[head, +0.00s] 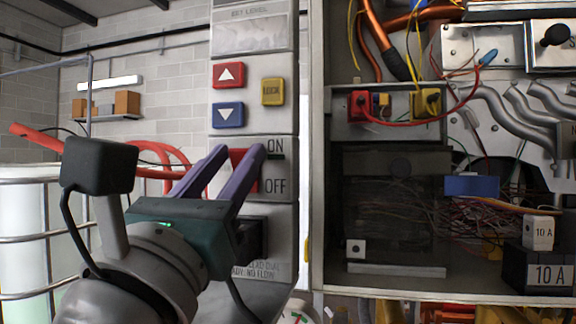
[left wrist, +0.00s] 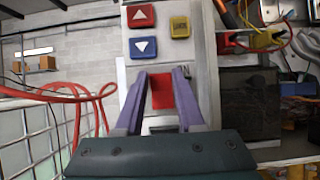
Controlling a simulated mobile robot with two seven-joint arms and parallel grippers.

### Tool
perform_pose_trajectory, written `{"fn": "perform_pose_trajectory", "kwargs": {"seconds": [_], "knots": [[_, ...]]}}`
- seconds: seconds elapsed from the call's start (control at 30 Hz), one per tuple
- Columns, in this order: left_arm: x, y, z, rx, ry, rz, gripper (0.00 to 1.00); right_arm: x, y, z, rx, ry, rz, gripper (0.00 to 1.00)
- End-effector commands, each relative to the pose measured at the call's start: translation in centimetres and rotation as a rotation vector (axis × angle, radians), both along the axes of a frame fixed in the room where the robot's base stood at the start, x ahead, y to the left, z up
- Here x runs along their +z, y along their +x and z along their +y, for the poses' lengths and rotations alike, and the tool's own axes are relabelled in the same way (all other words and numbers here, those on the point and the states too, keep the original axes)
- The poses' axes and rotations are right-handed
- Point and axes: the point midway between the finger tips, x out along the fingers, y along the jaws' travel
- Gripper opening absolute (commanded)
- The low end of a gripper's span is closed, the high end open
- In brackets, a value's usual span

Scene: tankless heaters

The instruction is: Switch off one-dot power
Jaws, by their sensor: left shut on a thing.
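The red power switch (head: 243,172) is on the narrow grey panel, beside the printed words ON and OFF. It also shows in the left wrist view (left wrist: 161,92). My left gripper (head: 239,152) has its two purple fingers on either side of the switch and is shut on it. The fingers partly hide the switch, so I cannot tell its position. A white square with one black dot (head: 354,249) is on the open cabinet right of the panel. My right gripper is not in view.
Above the switch are a red up button (head: 228,75), a blue down button (head: 228,115) and a yellow button (head: 273,92). The open cabinet (head: 316,150) at right holds wires, pipes and 10 A blocks. A metal-caged white tank (head: 22,215) stands at left.

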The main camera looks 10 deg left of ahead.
Motion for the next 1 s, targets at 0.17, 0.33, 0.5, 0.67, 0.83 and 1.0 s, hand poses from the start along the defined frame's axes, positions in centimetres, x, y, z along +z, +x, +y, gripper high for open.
{"fn": "perform_pose_trajectory", "kwargs": {"seconds": [0.17, 0.33, 0.5, 0.67, 0.83, 1.0], "knots": [[0.0, 0.0, 0.0, 0.000, 0.000, -0.001, 0.52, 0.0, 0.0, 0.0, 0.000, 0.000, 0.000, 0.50], [0.0, 0.0, 0.0, 0.000, 0.000, 0.000, 0.68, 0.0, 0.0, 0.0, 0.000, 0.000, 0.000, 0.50], [0.0, 0.0, 0.0, 0.000, 0.000, 0.000, 0.68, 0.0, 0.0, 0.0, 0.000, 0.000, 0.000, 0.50], [-0.8, -0.8, 0.0, 0.000, 0.000, 0.001, 0.68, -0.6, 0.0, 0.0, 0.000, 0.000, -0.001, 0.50], [-2.8, -3.6, 0.1, -0.002, 0.001, 0.003, 0.68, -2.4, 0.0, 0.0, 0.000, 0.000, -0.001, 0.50], [-4.5, -6.5, 0.2, -0.001, -0.001, 0.003, 0.68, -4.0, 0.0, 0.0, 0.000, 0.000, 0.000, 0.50]]}}
